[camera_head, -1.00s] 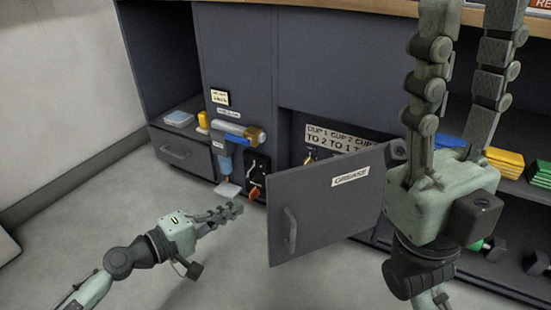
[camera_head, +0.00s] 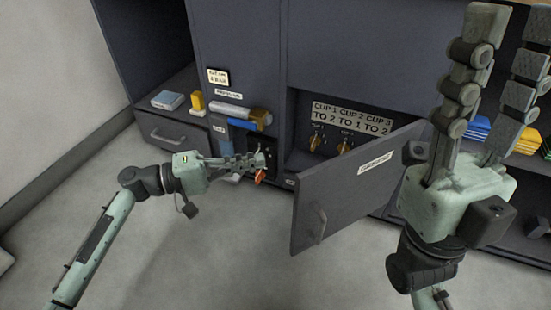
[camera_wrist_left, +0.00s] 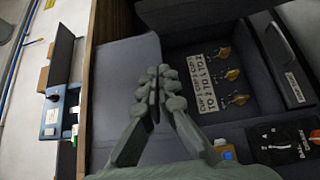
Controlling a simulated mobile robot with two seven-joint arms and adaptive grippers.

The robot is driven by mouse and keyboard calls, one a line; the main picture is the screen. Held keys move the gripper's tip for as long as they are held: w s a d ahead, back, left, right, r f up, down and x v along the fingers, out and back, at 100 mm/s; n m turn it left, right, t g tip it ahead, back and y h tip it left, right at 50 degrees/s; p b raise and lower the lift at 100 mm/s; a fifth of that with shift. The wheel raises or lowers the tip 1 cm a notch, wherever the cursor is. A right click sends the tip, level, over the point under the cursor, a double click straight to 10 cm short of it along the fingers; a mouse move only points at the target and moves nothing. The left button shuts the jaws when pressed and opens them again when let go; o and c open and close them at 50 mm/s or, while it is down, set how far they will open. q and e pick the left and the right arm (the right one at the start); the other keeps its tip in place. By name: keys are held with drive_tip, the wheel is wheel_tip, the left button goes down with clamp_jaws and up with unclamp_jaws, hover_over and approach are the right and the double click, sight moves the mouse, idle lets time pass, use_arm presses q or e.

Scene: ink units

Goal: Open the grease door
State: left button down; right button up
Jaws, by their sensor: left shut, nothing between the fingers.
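The grease door (camera_head: 340,205) is a dark grey panel with a GREASE label and a bar handle (camera_head: 318,225). It stands swung out from its compartment, its right part near my right gripper. The open compartment (camera_head: 300,115) shows a CUP 1, CUP 2, CUP 3 sign and brass-coloured knobs (camera_head: 315,142). My right gripper (camera_head: 508,45) is open and raised, in front of the cabinet's right side.
A blue and brass fitting (camera_head: 240,115) is on the cabinet front above my left gripper. A drawer (camera_head: 172,133) and a shelf with a yellow item (camera_head: 196,100) are at the left. Yellow and blue packs (camera_head: 524,140) are on the right shelf. The floor in front is clear.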

use_arm(q)
drive_tip(key=d, duration=1)
drive_tip(key=shift+s+d, duration=0.15)
drive_tip(key=shift+d, duration=0.25)
